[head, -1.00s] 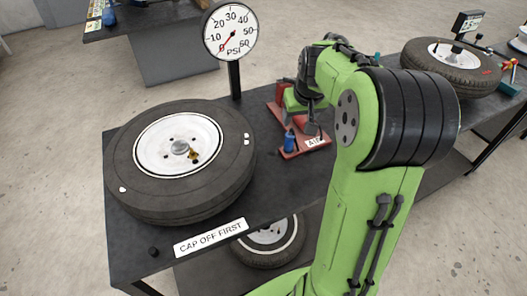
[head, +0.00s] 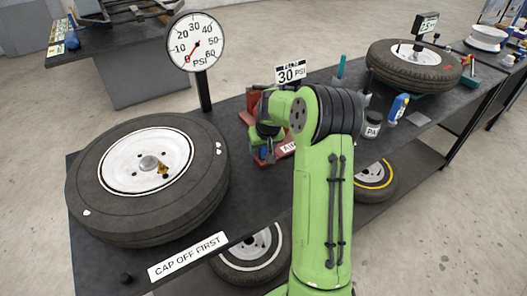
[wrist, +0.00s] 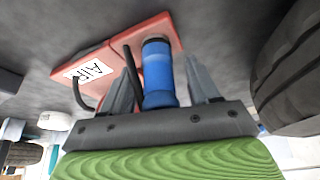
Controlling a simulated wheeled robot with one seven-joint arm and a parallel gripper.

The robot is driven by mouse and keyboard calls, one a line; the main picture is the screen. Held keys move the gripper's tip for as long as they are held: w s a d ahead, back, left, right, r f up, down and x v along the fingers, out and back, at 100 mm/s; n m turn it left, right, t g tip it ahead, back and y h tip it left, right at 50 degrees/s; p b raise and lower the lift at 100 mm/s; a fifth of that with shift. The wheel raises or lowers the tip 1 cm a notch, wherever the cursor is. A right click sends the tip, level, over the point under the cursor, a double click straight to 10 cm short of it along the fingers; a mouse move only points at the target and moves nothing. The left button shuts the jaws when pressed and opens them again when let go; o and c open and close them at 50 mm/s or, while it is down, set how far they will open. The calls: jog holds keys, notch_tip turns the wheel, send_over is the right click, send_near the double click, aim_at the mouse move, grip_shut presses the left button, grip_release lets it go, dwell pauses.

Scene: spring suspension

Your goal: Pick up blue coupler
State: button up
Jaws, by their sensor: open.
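The blue coupler (wrist: 158,72) is a blue cylinder with a dark end. In the wrist view it lies between the two grey fingers of my gripper (wrist: 160,66), with a visible gap on the right side. The fingers are open around it and do not appear to grip it. The coupler is at a red base (wrist: 153,32) that bears an AIR label. In the head view my gripper (head: 266,152) is low over this red base, and the arm hides most of the coupler.
A large tire (head: 85,180) lies flat on the dark table to the left, close by. A PSI gauge (head: 195,41) stands on a post behind it. A 30 PSI sign (head: 291,73), a jar (head: 373,126) and a blue-and-white bottle (head: 398,107) stand to the right. A second tire (head: 388,68) lies farther right.

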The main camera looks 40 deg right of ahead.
jog(key=shift+w+f, duration=0.15)
jog(key=shift+f, duration=0.15)
jog(key=shift+r, duration=0.1)
grip_shut()
jog(key=shift+r, duration=0.15)
